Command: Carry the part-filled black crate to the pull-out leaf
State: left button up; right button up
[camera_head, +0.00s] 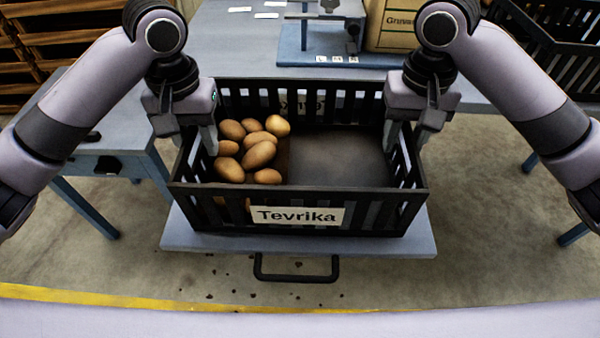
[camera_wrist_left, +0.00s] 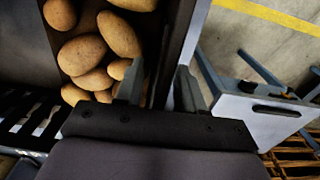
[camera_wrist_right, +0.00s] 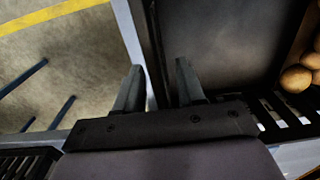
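The black crate (camera_head: 385,212), labelled Tevrika, is level and appears to rest on the blue-grey pull-out leaf (camera_head: 205,241), whose front edge and handle (camera_head: 296,277) show below it. Several potatoes (camera_head: 258,155) lie in its left part; the right part shows a bare dark floor. They also show in the left wrist view (camera_wrist_left: 84,53). My left gripper (camera_head: 192,138) straddles the crate's left wall, one finger inside. My right gripper (camera_head: 404,134) straddles the right wall likewise. Both wrist views show fingers apart with visible gaps beside the wall, so both look open.
A blue-grey table (camera_head: 240,50) stands behind the crate, carrying a scale-like stand (camera_head: 325,50) and a cardboard box (camera_head: 392,25). Another black crate (camera_head: 550,45) is at the far right. A side table (camera_head: 110,135) stands at left.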

pick_arm(q)
notch_tip(320, 180, up, 12)
jog(key=shift+f, duration=0.1)
pick_arm(e)
jog(key=shift+r, duration=0.1)
notch_tip(320, 180, up, 12)
jog(key=shift+f, duration=0.1)
dwell(1.0)
dwell(0.5)
